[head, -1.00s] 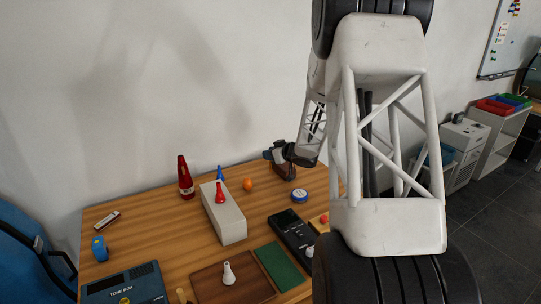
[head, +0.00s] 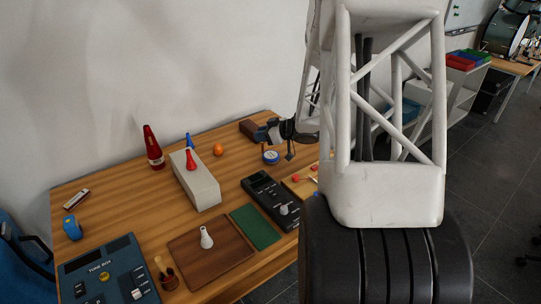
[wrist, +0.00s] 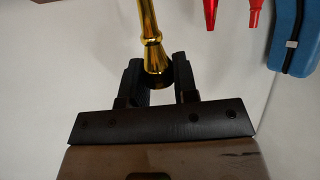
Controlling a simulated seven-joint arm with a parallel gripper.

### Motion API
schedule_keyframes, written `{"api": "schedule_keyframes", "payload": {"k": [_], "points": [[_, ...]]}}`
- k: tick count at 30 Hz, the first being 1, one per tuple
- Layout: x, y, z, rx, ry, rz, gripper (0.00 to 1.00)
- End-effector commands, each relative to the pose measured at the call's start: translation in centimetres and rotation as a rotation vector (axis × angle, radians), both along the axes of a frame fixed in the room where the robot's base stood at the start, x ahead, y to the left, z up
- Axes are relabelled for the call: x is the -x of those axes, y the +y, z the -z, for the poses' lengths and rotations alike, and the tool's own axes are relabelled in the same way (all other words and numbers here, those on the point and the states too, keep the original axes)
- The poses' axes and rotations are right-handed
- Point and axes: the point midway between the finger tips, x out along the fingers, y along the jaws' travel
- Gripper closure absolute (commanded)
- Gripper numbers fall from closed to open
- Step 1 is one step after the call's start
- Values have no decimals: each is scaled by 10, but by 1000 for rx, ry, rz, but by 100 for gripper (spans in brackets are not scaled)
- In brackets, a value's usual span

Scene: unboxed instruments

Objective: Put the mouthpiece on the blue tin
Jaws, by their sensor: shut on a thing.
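The gold mouthpiece (wrist: 151,38) is held by my gripper (wrist: 157,82). In the wrist view, its flared dark end sits between the two black fingers and its shank runs up out of the picture. The blue tin (head: 270,157) is a low round tin with a pale lid, towards the back right of the table in the head view. My gripper (head: 272,132) shows there just above and behind the tin in the picture, apart from it. The mouthpiece is too small to make out clearly in the head view. The tin is not seen in the wrist view.
A brown box (head: 252,129) stands behind the tin. An orange ball (head: 218,149), a white block (head: 196,184) and a red bottle (head: 153,150) are to the left. A black device (head: 268,199) lies in front. Bare wood surrounds the tin.

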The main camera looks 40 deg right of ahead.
Motion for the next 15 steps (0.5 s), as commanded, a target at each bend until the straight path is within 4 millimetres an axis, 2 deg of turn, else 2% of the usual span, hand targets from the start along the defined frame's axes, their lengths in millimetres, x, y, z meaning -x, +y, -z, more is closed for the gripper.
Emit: {"api": "schedule_keyframes", "payload": {"k": [1, 6, 10, 15], "points": [[17, -1, 1, -2, 1, -15, 98], [64, 3, 5, -8, 1, -74, 98], [88, 7, 7, -15, 3, -105, 98], [103, 11, 8, -19, 3, -127, 98]]}}
